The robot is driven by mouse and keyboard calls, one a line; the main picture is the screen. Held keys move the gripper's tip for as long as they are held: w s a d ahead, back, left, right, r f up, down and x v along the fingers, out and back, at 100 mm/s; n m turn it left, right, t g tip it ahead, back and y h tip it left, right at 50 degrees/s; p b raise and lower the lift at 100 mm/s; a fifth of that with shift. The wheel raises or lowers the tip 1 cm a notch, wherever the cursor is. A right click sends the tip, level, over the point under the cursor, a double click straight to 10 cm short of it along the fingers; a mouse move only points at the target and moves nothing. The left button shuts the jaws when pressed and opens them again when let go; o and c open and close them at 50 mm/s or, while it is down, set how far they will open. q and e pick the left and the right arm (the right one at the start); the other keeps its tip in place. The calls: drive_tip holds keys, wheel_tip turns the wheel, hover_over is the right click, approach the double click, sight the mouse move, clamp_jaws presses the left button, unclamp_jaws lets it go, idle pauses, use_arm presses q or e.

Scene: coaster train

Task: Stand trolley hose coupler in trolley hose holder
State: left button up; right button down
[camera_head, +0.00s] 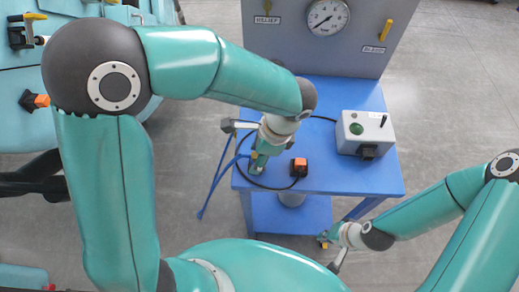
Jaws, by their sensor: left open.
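The trolley hose coupler (299,168) is a small black block with an orange top. It is on the blue trolley top near its front edge, with a thin black hose running from it. My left gripper (257,168) is open, pointing down just left of the coupler and apart from it. I cannot clearly make out the trolley hose holder; it may be hidden by the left gripper or the coupler. My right gripper (324,240) is low in front of the trolley, away from the coupler, and too small to read its fingers.
The blue trolley (340,92) carries a grey box (364,132) with a green button. Behind stands a grey panel with a pressure gauge (328,16) and yellow levers. A teal vehicle at left has another orange-black fitting (34,101). A thin blue frame (219,172) sticks out left.

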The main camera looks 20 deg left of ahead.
use_arm(q)
drive_tip(key=v, duration=1.2)
drive_tip(key=shift+d+f, duration=0.1)
drive_tip(key=shift+f, duration=0.05)
